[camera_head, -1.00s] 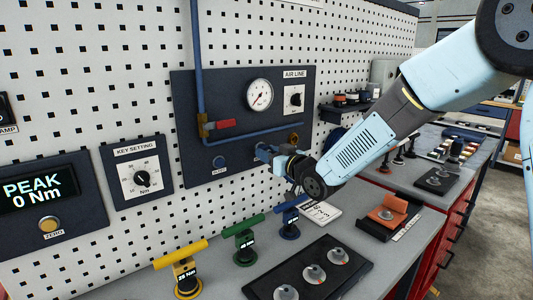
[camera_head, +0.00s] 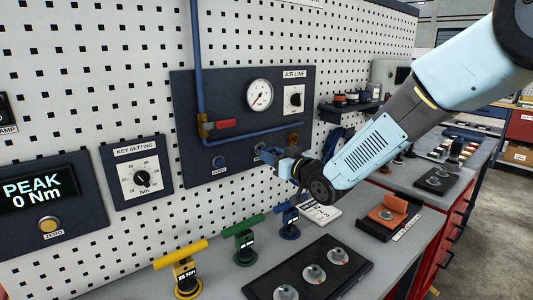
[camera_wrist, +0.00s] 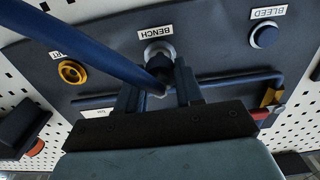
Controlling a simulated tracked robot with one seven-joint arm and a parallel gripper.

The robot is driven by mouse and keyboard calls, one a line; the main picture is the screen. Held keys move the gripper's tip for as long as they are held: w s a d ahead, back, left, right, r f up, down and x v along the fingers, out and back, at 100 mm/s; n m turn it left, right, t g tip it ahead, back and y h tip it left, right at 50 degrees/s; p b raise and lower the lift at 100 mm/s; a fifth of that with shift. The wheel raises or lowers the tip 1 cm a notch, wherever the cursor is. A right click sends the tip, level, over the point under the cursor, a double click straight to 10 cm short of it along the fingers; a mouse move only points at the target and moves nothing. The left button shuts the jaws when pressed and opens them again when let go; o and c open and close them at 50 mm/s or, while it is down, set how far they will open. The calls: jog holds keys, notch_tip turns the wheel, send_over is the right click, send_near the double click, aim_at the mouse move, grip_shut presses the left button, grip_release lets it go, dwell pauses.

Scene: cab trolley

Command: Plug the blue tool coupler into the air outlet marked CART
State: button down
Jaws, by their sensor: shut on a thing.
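My gripper (camera_head: 284,163) is shut on the blue tool coupler (camera_head: 268,155), in front of the air line panel. In the wrist view, which shows the panel upside down, my gripper (camera_wrist: 158,92) is just in front of the silver outlet marked BENCH (camera_wrist: 158,50). The coupler looks apart from it, but the jaws and blue hose (camera_wrist: 90,45) hide much of the coupler. The brass outlet with the partly hidden label ending in RT (camera_wrist: 72,72) is empty, left of my gripper. It shows as the brass outlet (camera_head: 293,138) to the upper right in the head view.
A blue BLEED button (camera_head: 219,162) and blue pipe with a red-handled valve (camera_head: 222,124) are on the panel. Yellow (camera_head: 182,268), green (camera_head: 243,243) and blue (camera_head: 289,222) T-handled tools stand on the bench below. A dark tray (camera_head: 308,272) holds round metal parts.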

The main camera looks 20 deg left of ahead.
jog(key=shift+v, duration=1.85)
